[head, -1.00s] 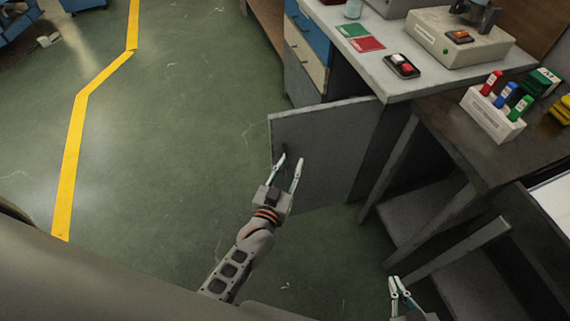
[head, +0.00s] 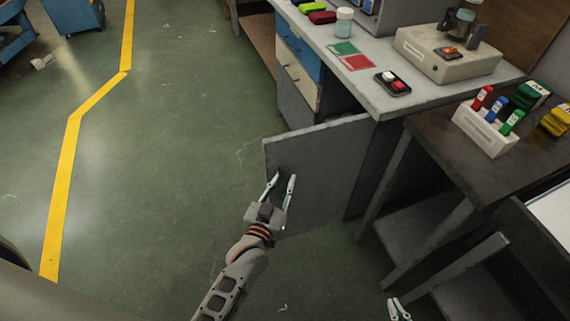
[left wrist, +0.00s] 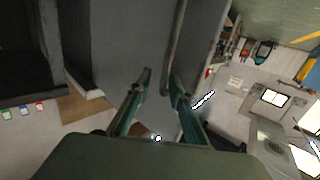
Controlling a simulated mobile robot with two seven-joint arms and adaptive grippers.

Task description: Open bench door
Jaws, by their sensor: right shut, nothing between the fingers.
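The bench door (head: 325,165) is a grey panel standing swung out from the bench, below the worktop in the head view. My left gripper (head: 283,178) is at the door's face near its free edge. Its two fingers are apart. In the left wrist view, the grey door panel (left wrist: 115,40) lies beyond the fingers, and a thin curved bar, seemingly the handle (left wrist: 176,45), runs down between the fingertips (left wrist: 160,75). Whether they touch it I cannot tell. My right gripper (head: 399,304) is shut and empty at the bottom of the head view, away from the door.
The bench worktop (head: 440,95) carries a machine (head: 455,55), a button box (head: 392,83) and jars. A dark table (head: 440,150) with a marker holder (head: 485,130) stands to the right of the door. The green floor (head: 160,190) left of the door is clear.

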